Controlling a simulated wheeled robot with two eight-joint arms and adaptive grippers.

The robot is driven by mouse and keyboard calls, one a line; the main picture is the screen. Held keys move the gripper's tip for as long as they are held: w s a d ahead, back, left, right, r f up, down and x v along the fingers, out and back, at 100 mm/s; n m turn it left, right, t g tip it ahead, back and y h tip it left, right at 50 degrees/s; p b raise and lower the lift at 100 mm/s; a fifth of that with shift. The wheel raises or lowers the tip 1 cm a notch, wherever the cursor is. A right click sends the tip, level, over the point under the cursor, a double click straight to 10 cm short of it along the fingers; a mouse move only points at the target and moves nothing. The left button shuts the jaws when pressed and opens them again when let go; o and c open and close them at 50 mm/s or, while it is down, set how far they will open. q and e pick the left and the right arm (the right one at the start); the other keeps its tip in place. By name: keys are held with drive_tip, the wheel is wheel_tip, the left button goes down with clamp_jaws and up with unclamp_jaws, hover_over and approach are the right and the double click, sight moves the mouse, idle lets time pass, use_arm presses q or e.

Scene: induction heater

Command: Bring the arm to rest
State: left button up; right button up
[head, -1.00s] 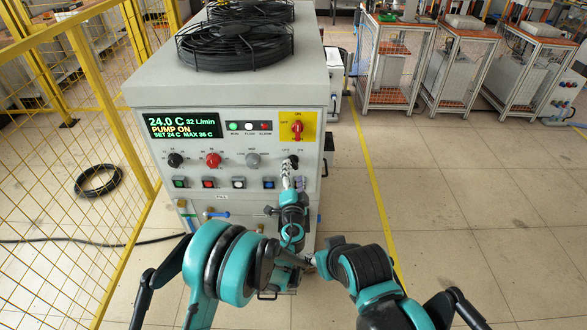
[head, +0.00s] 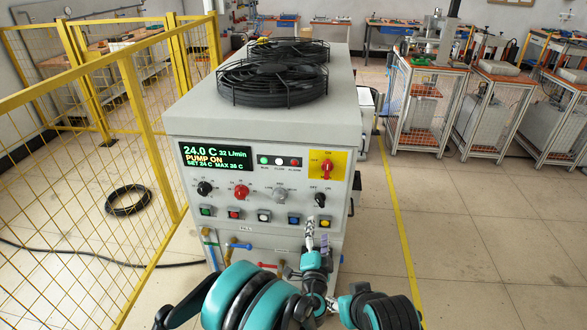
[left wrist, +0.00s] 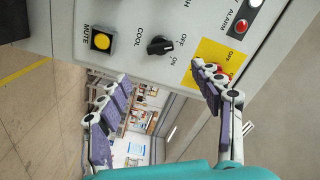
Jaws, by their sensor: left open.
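My left gripper (head: 316,240) is in front of the lower right of the heater unit's front panel, below the black COOL knob (head: 319,200) and apart from it. In the left wrist view the gripper (left wrist: 159,84) is open and empty, its two purple-padded fingers spread. That view also shows the COOL knob (left wrist: 160,45), the yellow MUTE button (left wrist: 101,41) and the red switch on its yellow plate (left wrist: 222,62). Part of my right arm (head: 378,308) shows at the bottom of the head view; its gripper cannot be made out.
The grey cabinet (head: 250,125) with black fans (head: 272,82) on top stands close ahead. Its display (head: 217,158) reads 24.0 C, PUMP ON. A yellow mesh fence (head: 90,180) is at left, carts (head: 430,105) at back right. Floor (head: 480,230) at right is clear.

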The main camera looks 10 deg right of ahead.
use_arm(q)
drive_tip(key=s+a+r+n+g+y, duration=0.15)
drive_tip(key=a+r+n+y, duration=0.3)
drive_tip(key=a, duration=0.85)
drive_tip(key=s+a+r+n+g+y, duration=0.1)
drive_tip(key=a+r+n+g+y, duration=0.3)
drive_tip(key=a, duration=0.9)
drive_tip(key=s+a+f+n+g+h, duration=0.1)
drive_tip(key=s+a+n+g, duration=0.1)
drive_tip(key=s, duration=0.9)
drive_tip(key=s+a+f+n+g+h, duration=0.2)
drive_tip(key=s+a, duration=0.5)
drive_tip(key=s, duration=0.4)
drive_tip(key=shift+s+a+n+g, duration=0.2)
drive_tip(key=shift+n+g, duration=0.25)
drive_tip(key=shift+n, duration=0.8)
